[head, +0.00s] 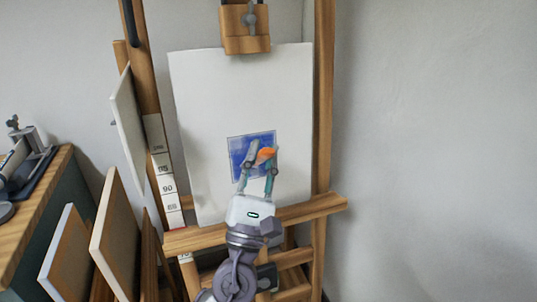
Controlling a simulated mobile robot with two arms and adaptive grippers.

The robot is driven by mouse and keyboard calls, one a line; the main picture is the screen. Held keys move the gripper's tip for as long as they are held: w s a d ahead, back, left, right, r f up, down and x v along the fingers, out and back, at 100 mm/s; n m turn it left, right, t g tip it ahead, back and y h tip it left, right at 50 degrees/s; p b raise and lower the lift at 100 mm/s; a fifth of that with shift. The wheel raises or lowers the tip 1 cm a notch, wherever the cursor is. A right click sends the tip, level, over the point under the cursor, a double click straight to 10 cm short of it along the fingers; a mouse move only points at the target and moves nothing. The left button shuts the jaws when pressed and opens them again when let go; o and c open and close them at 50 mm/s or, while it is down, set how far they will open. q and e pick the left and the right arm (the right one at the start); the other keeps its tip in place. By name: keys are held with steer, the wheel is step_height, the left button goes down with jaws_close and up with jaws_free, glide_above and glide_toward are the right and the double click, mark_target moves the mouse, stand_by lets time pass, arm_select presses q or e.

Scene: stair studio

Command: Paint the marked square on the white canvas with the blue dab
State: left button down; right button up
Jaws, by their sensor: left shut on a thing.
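The white canvas (205,100) stands upright on the wooden easel. The marked square (237,146) is on its lower middle, with a thin dark outline. Blue paint covers most of what shows of the square, with uneven, paler patches. The fingers hide part of the square and most of the held object. Whether the object touches the canvas, I cannot tell. No separate blue dab can be made out. My right gripper is not in view.
The easel's wooden ledge (325,205) runs below the canvas, and a wooden clamp (246,30) holds its top. Several boards (115,232) lean at the lower left. A wood-topped cabinet (40,208) stands at the far left. The right side shows bare wall.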

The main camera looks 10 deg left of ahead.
arm_select(q)
steer(key=s+a, duration=0.2)
steer(key=a, duration=0.1)
steer(key=shift+r, duration=0.1)
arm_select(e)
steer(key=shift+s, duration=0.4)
arm_select(q)
steer(key=shift+r, duration=0.1)
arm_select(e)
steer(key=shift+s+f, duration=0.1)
arm_select(q)
steer(key=shift+w+r+p, duration=0.1)
steer(key=shift+r+p, duration=0.35)
steer(key=shift+p, duration=0.1)
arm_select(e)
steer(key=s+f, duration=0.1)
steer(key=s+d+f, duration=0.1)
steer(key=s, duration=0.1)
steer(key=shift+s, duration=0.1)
